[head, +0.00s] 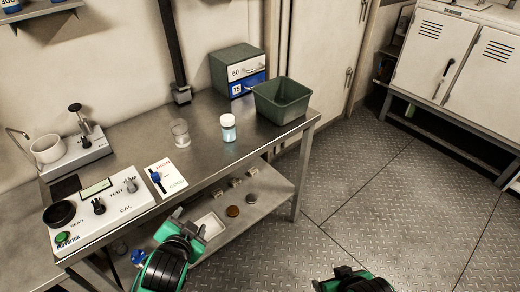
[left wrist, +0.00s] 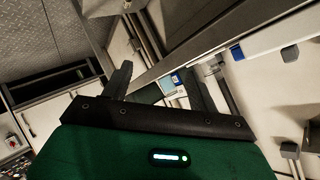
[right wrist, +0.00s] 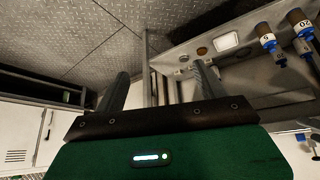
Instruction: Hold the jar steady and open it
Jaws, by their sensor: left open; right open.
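The jar (head: 228,128) stands upright on the steel bench, with a white lid on top and pale blue contents. My left gripper (head: 190,223) is open and empty in front of the bench's front edge, left of the jar and well apart from it. Its two fingers also show spread in the left wrist view (left wrist: 159,80). My right gripper (head: 337,277) is at the bottom of the head view, over the floor, far from the jar. In the right wrist view (right wrist: 160,85) its fingers are spread with nothing between them. I cannot make out the jar clearly in either wrist view.
A clear glass (head: 180,133) stands left of the jar. A green bin (head: 282,100) and a drawer box (head: 238,72) stand to its right and behind. A white CAL instrument (head: 100,215) fills the bench's left end. A lower shelf (head: 262,210) holds small items.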

